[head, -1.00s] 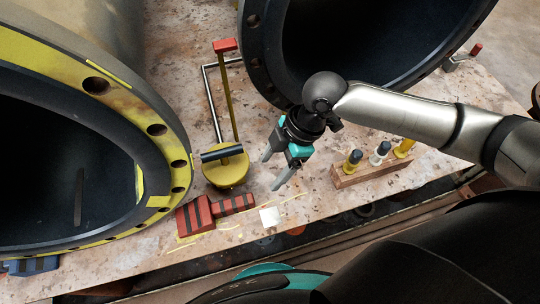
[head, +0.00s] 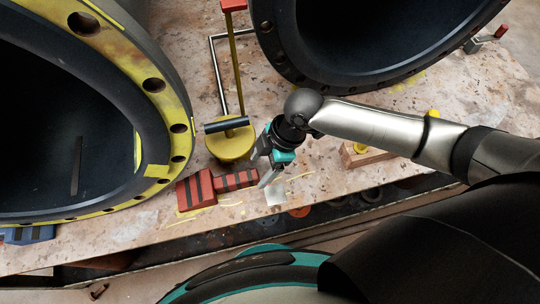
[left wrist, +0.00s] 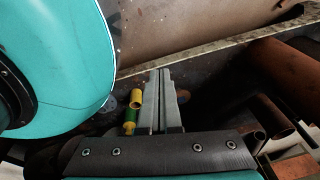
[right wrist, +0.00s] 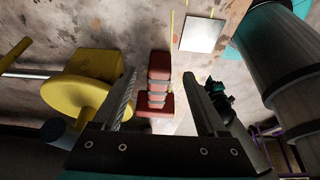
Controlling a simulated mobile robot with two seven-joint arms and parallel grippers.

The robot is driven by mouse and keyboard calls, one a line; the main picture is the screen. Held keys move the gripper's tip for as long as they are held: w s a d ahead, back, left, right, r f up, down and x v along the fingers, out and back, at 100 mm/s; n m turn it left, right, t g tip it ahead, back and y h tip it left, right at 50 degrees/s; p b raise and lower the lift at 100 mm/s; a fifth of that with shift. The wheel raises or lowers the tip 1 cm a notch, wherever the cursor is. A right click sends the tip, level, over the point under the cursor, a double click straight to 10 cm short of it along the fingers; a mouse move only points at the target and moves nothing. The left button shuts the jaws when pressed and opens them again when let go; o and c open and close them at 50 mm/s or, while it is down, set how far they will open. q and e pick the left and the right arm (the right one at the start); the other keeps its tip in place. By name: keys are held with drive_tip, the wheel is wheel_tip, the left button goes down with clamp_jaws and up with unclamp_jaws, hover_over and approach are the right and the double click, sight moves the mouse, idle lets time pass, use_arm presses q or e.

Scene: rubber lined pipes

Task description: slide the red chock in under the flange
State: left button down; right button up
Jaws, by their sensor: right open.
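The red chock (head: 196,190) lies on the stone-like worktop, just right of the lower edge of the yellow-faced flange (head: 178,128) on the left pipe. Its black-striped narrow part (head: 236,181) points right. My right gripper (head: 264,168) is open and empty at the end of that narrow part. In the right wrist view the chock (right wrist: 158,85) shows between the spread fingers (right wrist: 162,95), somewhat beyond them; contact cannot be told. My left gripper (left wrist: 162,75) is seen only in the left wrist view, its fingers together with nothing visible between them.
A yellow round-based tool (head: 230,145) with a tall post stands close behind the chock. A blue block (head: 28,234) sits under the flange at far left. A second dark pipe flange (head: 290,60) is behind my right arm. A wooden peg holder (head: 365,153) stands right.

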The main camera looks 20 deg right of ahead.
sight(257, 173)
drive_tip(key=x, duration=0.2)
drive_tip(key=shift+a+f+b, duration=0.2)
drive_tip(key=shift+f+b, duration=0.1)
drive_tip(key=shift+b, duration=0.05)
use_arm(q)
drive_tip(key=shift+w+f, duration=0.2)
drive_tip(key=shift+w, duration=0.45)
drive_tip(key=shift+w+f, duration=0.15)
drive_tip(key=shift+w, duration=0.5)
use_arm(e)
drive_tip(key=shift+a+f, duration=0.25)
drive_tip(key=shift+f, duration=0.35)
drive_tip(key=shift+c, duration=0.2)
use_arm(q)
drive_tip(key=shift+s, duration=0.1)
use_arm(e)
clamp_jaws()
